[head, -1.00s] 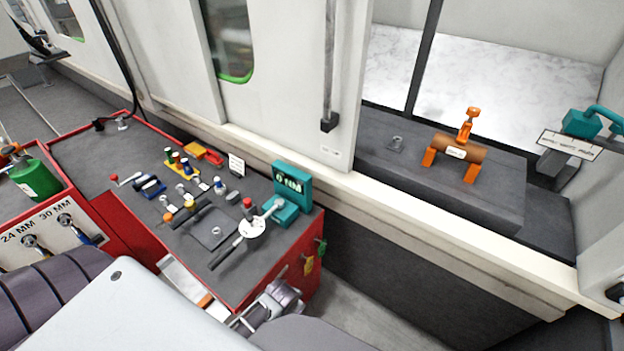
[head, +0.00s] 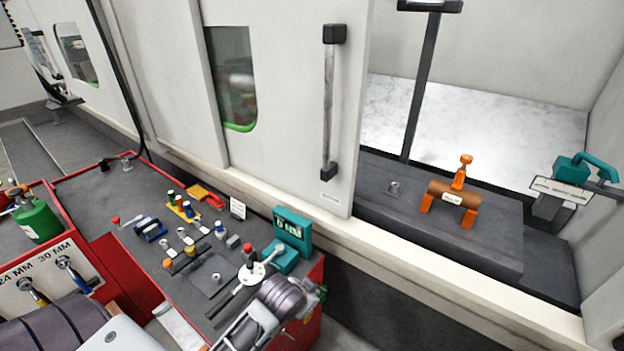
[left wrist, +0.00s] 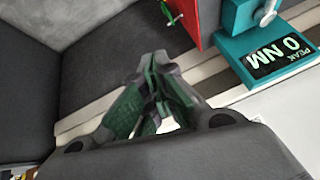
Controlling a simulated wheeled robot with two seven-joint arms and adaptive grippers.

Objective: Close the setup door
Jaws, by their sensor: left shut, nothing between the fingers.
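The setup door (head: 280,110) is a white sliding panel with a window, and it stands open with a wide gap on its right. Its upright grey handle (head: 328,110) is near its right edge. My left gripper (head: 312,296) is low in the head view, over the front right corner of the red cart, below and apart from the handle. In the left wrist view the left gripper (left wrist: 155,62) shows its green-padded fingers together with nothing between them. The door and handle do not show clearly in that view. My right gripper is not in view.
The red cart (head: 115,240) carries tools and a teal torque display (head: 292,230) close to my left gripper. Through the opening, a grey bench (head: 385,210) holds an orange-brown barrel (head: 452,197). A teal tool (head: 575,170) stands at the right. A cream sill (head: 420,265) runs below the door.

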